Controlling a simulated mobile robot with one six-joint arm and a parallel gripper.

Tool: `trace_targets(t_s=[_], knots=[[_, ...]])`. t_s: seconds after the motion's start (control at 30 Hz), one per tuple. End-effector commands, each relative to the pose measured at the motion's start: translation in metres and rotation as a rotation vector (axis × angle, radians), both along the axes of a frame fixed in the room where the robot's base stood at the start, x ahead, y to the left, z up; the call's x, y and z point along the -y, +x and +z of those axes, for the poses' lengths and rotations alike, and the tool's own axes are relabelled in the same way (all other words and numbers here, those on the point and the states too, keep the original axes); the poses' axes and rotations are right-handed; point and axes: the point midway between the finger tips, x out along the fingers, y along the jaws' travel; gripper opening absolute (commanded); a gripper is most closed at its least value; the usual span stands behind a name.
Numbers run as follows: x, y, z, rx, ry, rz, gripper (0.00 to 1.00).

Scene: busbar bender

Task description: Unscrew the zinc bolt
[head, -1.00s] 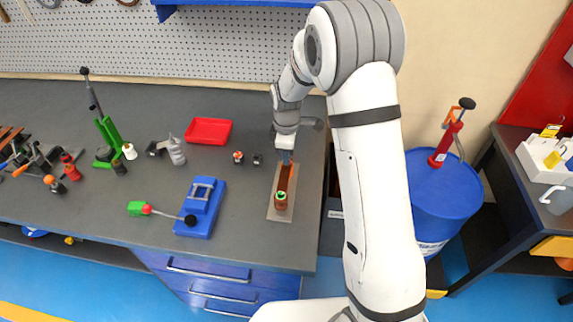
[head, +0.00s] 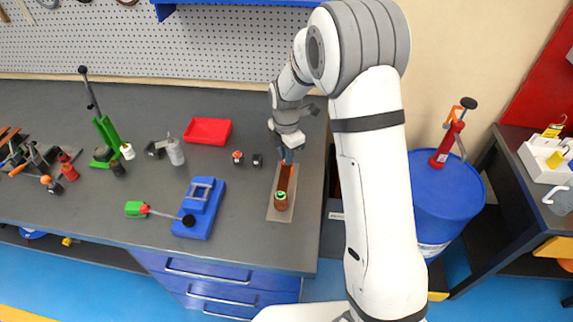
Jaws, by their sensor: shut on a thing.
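My gripper (head: 287,160) points down at the far end of a copper-brown bar (head: 283,178) on a grey base plate (head: 281,214) at the right of the bench. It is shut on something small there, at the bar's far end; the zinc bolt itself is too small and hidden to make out. A brown cylinder with a green ring (head: 281,201) stands at the near end of the bar.
A red tray (head: 207,131), a blue bender-like device (head: 200,208) with a black-knobbed lever, and two small dark parts (head: 247,159) lie left of the plate. A green lever tool (head: 107,135) stands farther left. A blue drum (head: 437,200) stands right of the bench.

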Motion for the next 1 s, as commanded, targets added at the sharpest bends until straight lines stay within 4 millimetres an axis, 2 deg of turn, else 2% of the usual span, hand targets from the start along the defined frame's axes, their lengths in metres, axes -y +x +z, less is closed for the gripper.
trace_targets(t_s=[0.43, 0.8, 1.0], knots=[[0.0, -0.0001, -0.0003, 0.0, 0.0, 0.075, 0.0], [0.0, -0.0008, -0.0007, 0.0, 0.0, 0.495, 0.0], [0.0, -0.001, -0.0002, -0.001, 0.0, 0.555, 0.0]])
